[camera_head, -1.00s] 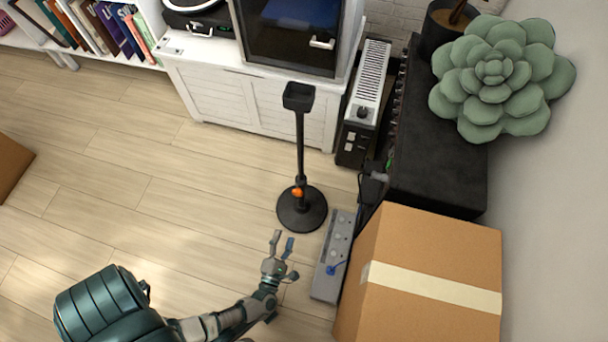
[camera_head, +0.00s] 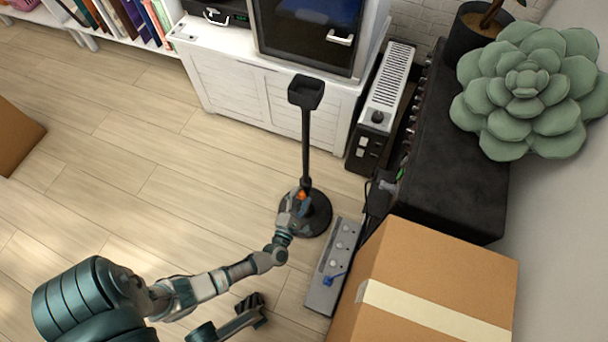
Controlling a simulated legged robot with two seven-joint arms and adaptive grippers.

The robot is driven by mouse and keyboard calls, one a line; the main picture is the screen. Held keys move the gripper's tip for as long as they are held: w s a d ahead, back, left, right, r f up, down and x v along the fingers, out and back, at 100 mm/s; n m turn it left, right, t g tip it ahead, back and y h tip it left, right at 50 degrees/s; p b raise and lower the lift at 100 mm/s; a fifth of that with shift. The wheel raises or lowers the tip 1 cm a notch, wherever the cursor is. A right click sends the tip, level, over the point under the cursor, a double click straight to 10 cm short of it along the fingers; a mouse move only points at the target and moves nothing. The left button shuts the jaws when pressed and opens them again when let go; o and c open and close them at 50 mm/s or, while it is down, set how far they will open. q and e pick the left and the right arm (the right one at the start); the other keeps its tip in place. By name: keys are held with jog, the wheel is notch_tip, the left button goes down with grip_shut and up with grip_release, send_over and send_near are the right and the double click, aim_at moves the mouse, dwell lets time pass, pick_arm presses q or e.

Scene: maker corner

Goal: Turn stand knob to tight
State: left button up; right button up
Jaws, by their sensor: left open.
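The black stand (camera_head: 306,140) stands upright on the wood floor, with a round base (camera_head: 318,216) and a small tray-like top. Its orange knob (camera_head: 301,195) sits low on the pole, just above the base. My left gripper (camera_head: 297,198) is at the knob, its open fingers beside and partly over it. I cannot tell whether the fingers touch the knob. The knob's turn position is too small to read.
A grey pedal board (camera_head: 334,265) lies right of the stand's base. A cardboard box (camera_head: 440,265) and a black amplifier (camera_head: 460,165) fill the right side. A white cabinet (camera_head: 235,95) stands behind.

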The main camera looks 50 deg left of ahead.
pick_arm(q)
jog(key=shift+w+r, duration=0.1)
jog(key=shift+w, duration=0.05)
jog(key=shift+a, duration=0.15)
jog(key=c, duration=1.1)
jog(key=shift+c, duration=0.2)
